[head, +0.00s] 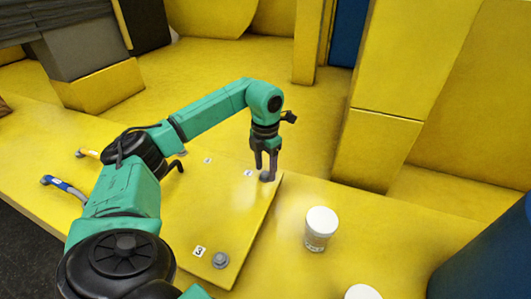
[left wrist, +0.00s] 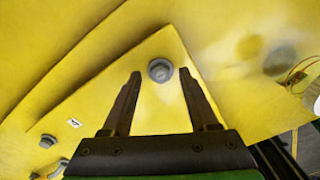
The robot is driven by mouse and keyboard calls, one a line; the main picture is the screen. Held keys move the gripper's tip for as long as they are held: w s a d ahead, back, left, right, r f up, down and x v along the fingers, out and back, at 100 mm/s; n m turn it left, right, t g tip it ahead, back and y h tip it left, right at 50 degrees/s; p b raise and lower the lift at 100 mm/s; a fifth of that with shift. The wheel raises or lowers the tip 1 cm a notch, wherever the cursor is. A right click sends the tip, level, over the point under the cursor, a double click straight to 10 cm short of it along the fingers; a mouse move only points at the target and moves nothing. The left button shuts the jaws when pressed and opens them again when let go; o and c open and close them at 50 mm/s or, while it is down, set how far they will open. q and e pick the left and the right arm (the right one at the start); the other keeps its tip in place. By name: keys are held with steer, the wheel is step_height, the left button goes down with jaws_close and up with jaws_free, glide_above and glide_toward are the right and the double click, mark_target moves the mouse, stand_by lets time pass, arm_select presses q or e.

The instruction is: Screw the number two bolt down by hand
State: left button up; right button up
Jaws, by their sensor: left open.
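A grey bolt (head: 266,177) stands at the far right corner of the yellow plate (head: 200,200), beside a small white label (head: 248,173) whose digit is too small to read surely. My left gripper (head: 266,165) points down over this bolt. In the left wrist view the bolt head (left wrist: 160,70) shows in the gap between the open fingertips, with space on both sides. Another grey bolt (head: 220,260) sits at the near corner beside the label marked 3 (head: 199,251). My right gripper is not in view.
A white lidded cup (head: 320,228) stands right of the plate, and another white lid (head: 363,292) shows at the bottom edge. A blue-handled tool (head: 65,187) and an orange-handled tool (head: 88,153) lie at left. A yellow upright block (head: 390,90) rises behind.

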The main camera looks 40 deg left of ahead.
arm_select(q)
step_height(320, 180, up, 8)
steer(key=b, duration=0.1)
step_height(320, 180, up, 6)
steer(key=r+p, duration=0.1)
steer(key=p, duration=0.3)
glide_above(266, 173)
steer(key=shift+s+f, duration=0.15)
steer(key=shift+f, duration=0.2)
